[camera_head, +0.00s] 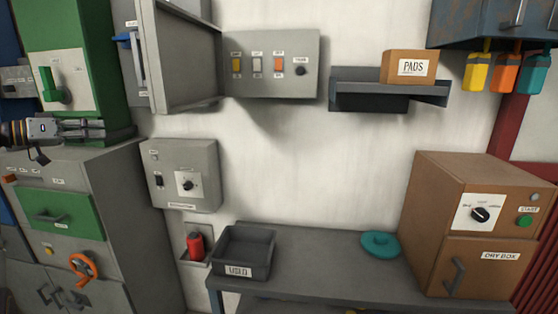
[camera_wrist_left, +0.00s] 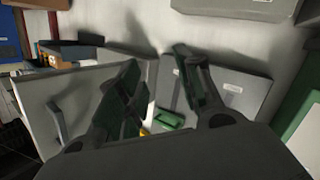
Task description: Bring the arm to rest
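My left gripper (camera_head: 98,127) comes in from the left edge in the head view, in front of the green cabinet (camera_head: 84,62) and just above the grey cabinet (camera_head: 120,185). In the left wrist view its two dark fingers stand apart with nothing held between them (camera_wrist_left: 158,75). A green handle (camera_wrist_left: 168,120) shows behind the fingers, apart from them as far as I can tell. My right gripper is in neither view.
An open grey door (camera_head: 180,55) stands right of the green cabinet. A switch panel (camera_head: 271,63) and a dial box (camera_head: 183,175) are on the wall. The bench (camera_head: 320,262) holds a dark tray (camera_head: 243,251), a teal disc (camera_head: 380,244) and the brown dry box (camera_head: 470,225).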

